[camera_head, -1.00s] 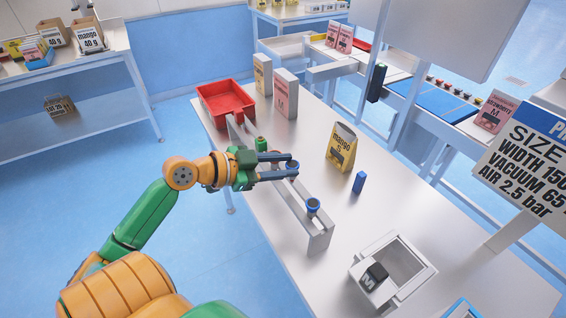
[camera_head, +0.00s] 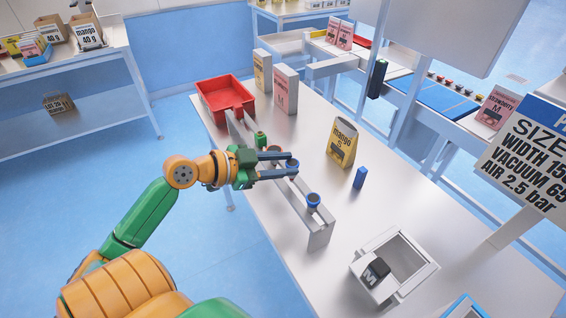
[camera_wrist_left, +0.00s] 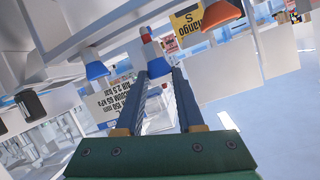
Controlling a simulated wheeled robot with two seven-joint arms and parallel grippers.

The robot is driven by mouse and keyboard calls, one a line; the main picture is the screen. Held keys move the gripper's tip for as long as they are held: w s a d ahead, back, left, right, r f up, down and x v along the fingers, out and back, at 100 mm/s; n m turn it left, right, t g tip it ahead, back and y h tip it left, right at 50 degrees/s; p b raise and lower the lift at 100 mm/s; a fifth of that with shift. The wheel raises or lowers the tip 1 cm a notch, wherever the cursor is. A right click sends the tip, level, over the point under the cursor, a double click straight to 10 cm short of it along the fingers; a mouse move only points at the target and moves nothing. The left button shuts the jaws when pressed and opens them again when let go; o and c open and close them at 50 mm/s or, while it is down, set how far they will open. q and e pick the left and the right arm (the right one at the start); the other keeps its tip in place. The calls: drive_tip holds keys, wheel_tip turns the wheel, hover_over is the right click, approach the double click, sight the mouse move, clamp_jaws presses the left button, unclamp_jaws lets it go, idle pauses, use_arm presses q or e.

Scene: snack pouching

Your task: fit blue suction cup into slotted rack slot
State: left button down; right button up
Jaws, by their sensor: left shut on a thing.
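My left gripper (camera_head: 291,164) is shut on a blue suction cup (camera_head: 292,162) at its fingertips, over the rail of the grey slotted rack (camera_head: 318,238). In the left wrist view a blue piece (camera_wrist_left: 158,68) shows between the tips of my left gripper (camera_wrist_left: 157,74). I cannot tell whether the held cup is seated in a slot. Another blue cup (camera_head: 313,199) stands in the rack nearer its front end; a blue cup (camera_wrist_left: 96,70) also shows beside the fingers in the wrist view. A green piece (camera_head: 261,139) stands behind the gripper. My right gripper is out of view.
A red bin (camera_head: 228,88) and two cartons (camera_head: 286,91) stand at the table's far end. A yellow mango pouch (camera_head: 342,143) and a small blue block (camera_head: 360,178) stand right of the rack.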

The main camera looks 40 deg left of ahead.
use_arm(q)
drive_tip(key=shift+f+b, duration=1.3)
drive_tip(key=shift+f, duration=0.15)
idle(0.4)
drive_tip(key=shift+c, duration=2.2)
unclamp_jaws()
drive_tip(key=shift+s, duration=0.1)
drive_tip(key=b+v, duration=0.1)
drive_tip(key=v, duration=0.6)
drive_tip(key=shift+b, duration=0.35)
drive_tip(key=shift+a, duration=0.1)
